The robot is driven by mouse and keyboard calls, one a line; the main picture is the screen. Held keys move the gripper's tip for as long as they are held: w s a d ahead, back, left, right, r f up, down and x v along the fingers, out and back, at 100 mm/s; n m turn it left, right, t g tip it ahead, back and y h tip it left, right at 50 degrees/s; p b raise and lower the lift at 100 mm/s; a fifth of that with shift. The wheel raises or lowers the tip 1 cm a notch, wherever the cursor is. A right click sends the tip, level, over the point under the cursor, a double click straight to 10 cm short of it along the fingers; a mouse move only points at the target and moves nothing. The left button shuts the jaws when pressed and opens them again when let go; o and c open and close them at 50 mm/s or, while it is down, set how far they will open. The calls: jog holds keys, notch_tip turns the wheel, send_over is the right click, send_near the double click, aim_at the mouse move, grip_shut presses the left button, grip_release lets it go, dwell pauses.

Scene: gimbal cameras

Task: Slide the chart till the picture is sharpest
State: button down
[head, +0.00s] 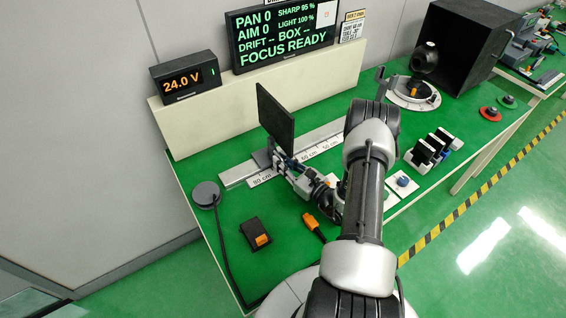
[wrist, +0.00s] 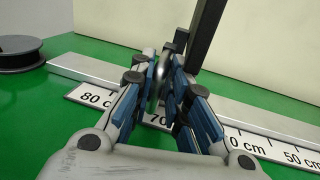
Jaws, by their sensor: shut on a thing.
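The chart (head: 276,117) is a dark upright panel, seen in the head view on a carriage on the rail (head: 236,174). Its face is hidden from me. In the wrist view its dark post (wrist: 206,35) rises just beyond the fingers. My gripper (head: 283,160) is at the foot of the chart. In the wrist view my gripper (wrist: 165,78) is shut on a grey rounded handle (wrist: 161,75) of the chart, near the 70 mark of the scale. The display (head: 283,37) reads SHARP 95 %, LIGHT 100 %, PAN 0, AIM 0, FOCUS READY.
A 24.0 V readout (head: 185,77) stands on the cream ledge behind the rail. A round grey puck (head: 205,194), a black box (head: 255,233) and an orange-ended plug (head: 312,223) lie in front. A camera gimbal (head: 413,92) stands before a black box (head: 462,45) at right.

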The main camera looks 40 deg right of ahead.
dwell(0.4)
jog(key=shift+a, duration=0.55)
jog(key=c, duration=1.7)
grip_release()
jog(key=shift+o, duration=0.2)
jog(key=s, duration=0.4)
jog(key=s+d, duration=0.1)
jog(key=s, duration=0.7)
jog(key=shift+d, duration=0.4)
jog(key=shift+w, duration=0.1)
